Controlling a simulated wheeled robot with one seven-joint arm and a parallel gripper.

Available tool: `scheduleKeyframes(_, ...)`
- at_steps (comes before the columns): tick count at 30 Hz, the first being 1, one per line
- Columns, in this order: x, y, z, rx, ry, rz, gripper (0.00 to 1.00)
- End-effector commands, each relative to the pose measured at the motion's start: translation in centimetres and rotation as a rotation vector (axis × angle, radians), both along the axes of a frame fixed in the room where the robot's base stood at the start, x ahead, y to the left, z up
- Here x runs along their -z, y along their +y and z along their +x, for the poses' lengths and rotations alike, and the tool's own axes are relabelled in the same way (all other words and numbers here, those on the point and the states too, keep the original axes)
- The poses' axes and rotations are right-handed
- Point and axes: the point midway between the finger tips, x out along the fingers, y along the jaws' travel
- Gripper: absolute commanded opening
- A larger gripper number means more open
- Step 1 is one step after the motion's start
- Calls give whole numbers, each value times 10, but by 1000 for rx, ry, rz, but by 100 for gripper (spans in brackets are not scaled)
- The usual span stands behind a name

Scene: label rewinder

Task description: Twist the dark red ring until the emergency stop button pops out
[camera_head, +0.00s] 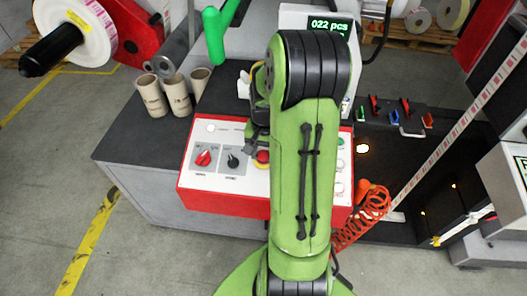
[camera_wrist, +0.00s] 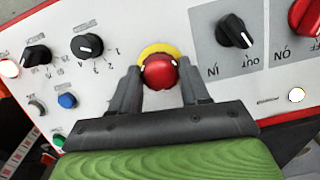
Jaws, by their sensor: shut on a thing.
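The emergency stop button (camera_wrist: 160,71) is a round red knob on a yellow disc (camera_wrist: 158,48), on the white face of a control panel. In the wrist view my gripper (camera_wrist: 161,78) has a finger on each side of the red knob and is shut on it. The dark red ring cannot be told apart from the knob. In the head view the button (camera_head: 262,157) shows only in part, at the left edge of my green arm, which hides most of my gripper (camera_head: 256,150).
The control panel (camera_head: 195,180) has a red frame. Black selector knobs (camera_wrist: 88,46) and a blue button (camera_wrist: 67,101) lie left of the button, and another black selector (camera_wrist: 234,31) and a red one (camera_wrist: 306,17) lie right. Cardboard cores (camera_head: 152,95) stand on the dark tabletop behind.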

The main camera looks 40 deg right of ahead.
Motion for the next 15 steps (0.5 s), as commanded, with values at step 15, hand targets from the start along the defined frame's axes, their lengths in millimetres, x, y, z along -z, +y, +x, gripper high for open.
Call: scheduleKeyframes(15, 0, -1, -2, 386, -87, 66, 15)
